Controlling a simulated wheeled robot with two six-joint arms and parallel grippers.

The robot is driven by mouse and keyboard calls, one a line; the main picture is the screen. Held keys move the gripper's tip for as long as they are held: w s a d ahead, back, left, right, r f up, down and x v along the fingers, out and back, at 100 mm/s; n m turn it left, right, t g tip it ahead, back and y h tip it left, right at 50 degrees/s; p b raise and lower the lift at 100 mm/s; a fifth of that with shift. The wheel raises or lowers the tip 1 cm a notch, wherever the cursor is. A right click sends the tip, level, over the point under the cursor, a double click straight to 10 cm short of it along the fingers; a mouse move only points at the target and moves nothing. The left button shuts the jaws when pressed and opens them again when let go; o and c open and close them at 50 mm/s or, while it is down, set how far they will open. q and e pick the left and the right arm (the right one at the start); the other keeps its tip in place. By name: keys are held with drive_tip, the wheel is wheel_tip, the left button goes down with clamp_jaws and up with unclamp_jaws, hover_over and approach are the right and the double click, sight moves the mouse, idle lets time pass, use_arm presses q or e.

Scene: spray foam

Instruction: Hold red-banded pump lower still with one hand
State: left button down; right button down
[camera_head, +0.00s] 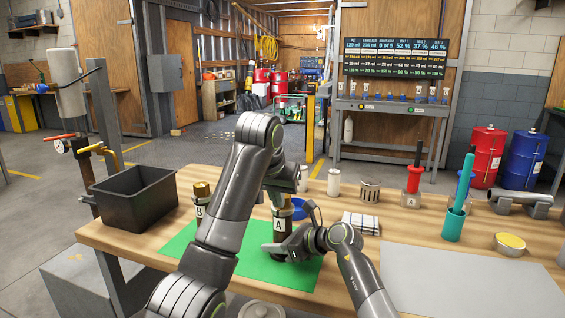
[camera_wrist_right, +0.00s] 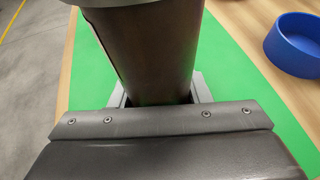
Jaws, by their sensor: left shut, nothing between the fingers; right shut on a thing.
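A dark brown bottle labelled A (camera_head: 280,240) stands upright on the green mat (camera_head: 180,245). My right gripper (camera_head: 281,252) is shut around its lower part. The right wrist view shows the bottle's dark body (camera_wrist_right: 150,50) close up between the fingers. My left gripper (camera_head: 283,198) is shut and empty at the top of this bottle; whether it touches cannot be told. The left arm hides part of the mat. No red band shows on the bottle.
A bottle labelled B (camera_head: 201,205) stands left of my left arm. A blue bowl (camera_head: 299,207) is behind the held bottle; it also shows in the right wrist view (camera_wrist_right: 298,45). A black bin (camera_head: 135,200), folded cloth (camera_head: 361,222), teal cup (camera_head: 453,225) and grey mat (camera_head: 460,280) lie around.

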use_arm(q)
drive_tip(key=shift+w+a, duration=0.2)
drive_tip(key=shift+a, duration=0.05)
idle(0.4)
drive_tip(key=shift+s, duration=0.1)
drive_tip(key=shift+s+a, duration=0.1)
drive_tip(key=shift+s, duration=0.15)
drive_tip(key=shift+r, duration=0.15)
wheel_tip(320, 180, up, 6)
drive_tip(key=shift+f, duration=0.15)
idle(0.3)
use_arm(e)
drive_tip(key=c, duration=0.7)
unclamp_jaws()
